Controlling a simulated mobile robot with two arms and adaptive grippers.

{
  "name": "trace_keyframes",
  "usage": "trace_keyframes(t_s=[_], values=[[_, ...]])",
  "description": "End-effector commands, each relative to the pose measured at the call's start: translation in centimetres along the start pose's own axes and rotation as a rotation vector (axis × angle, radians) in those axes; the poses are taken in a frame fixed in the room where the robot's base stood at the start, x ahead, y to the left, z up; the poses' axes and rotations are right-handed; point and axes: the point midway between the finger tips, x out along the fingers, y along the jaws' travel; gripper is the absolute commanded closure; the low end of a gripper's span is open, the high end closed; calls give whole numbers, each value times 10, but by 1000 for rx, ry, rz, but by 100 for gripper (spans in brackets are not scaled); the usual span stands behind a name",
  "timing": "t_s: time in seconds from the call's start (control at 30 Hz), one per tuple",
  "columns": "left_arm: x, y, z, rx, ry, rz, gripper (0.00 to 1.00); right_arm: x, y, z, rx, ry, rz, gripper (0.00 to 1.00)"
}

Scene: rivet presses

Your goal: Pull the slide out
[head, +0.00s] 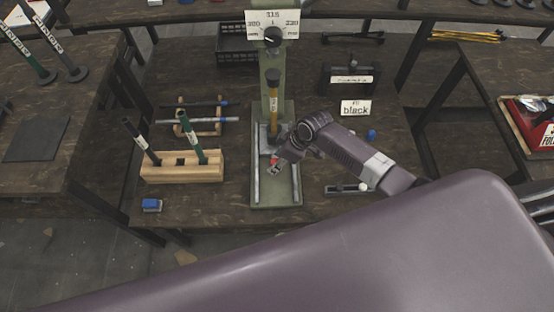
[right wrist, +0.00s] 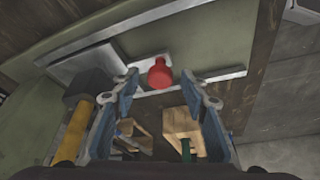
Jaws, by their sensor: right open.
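The slide (head: 264,142) is a grey plate between two metal rails on the green base of the press (head: 276,205). It has a red knob (head: 274,161) at its front; the knob also shows in the right wrist view (right wrist: 160,73). My right gripper (head: 277,168) is at the knob. In the right wrist view its blue-grey fingers (right wrist: 166,90) are spread. The knob appears between and just beyond the tips, with gaps on both sides. The grey slide plate (right wrist: 85,68) lies to the left there. My left gripper is not in view.
A wooden rack (head: 182,168) with dark and green tools stands left of the press, with a blue block (head: 151,205) in front. A yellow-handled tool (head: 273,100) stands upright above the slide. A "black" sign (head: 356,108) stands to the right. My large arm link covers the foreground.

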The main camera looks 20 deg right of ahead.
Motion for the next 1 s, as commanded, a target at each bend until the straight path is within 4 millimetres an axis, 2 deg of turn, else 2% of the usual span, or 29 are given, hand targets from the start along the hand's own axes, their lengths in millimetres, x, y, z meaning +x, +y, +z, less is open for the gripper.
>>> trace_keyframes(t_s=[0.07, 0.4, 0.77, 1.0], values=[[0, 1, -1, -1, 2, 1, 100, 0, 0, 0, 0, 0, 0, 62], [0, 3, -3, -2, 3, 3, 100, 0, 0, 0, 0, 0, 0, 100], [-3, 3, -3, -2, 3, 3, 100, -2, -2, 1, 0, 0, 0, 100], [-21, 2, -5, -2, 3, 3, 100, -8, -23, 7, 1, -3, -5, 100]])
